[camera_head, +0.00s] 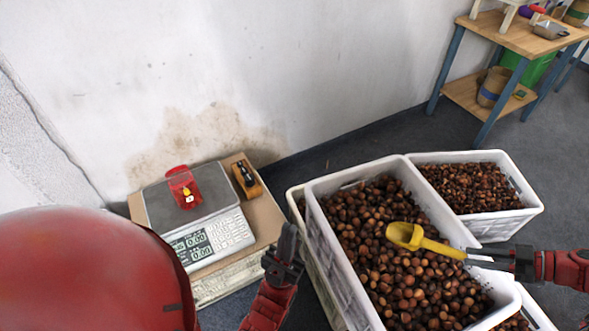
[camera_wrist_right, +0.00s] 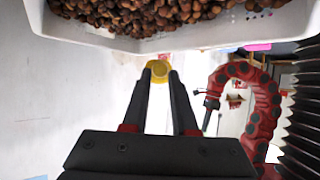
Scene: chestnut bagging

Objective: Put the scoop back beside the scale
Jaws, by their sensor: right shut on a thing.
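The yellow scoop (camera_head: 408,236) is over the chestnuts in the large white crate (camera_head: 330,237). Its handle points right, into my right gripper (camera_head: 488,259), which is shut on it. In the right wrist view a yellow part of the scoop (camera_wrist_right: 159,70) shows at the fingertips. The scale (camera_head: 222,239) stands at the left on a brown board, with a red container (camera_head: 184,189) on its plate and its display reading 0.00. My left gripper (camera_head: 284,254) is just right of the scale, left of the crate; its finger gap is unclear.
A small wooden holder with a black item (camera_head: 246,176) stands behind the scale. A second chestnut crate (camera_head: 526,191) is at the right. A wooden table (camera_head: 516,38) stands at the back right. A stained wall (camera_head: 290,80) closes off the back.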

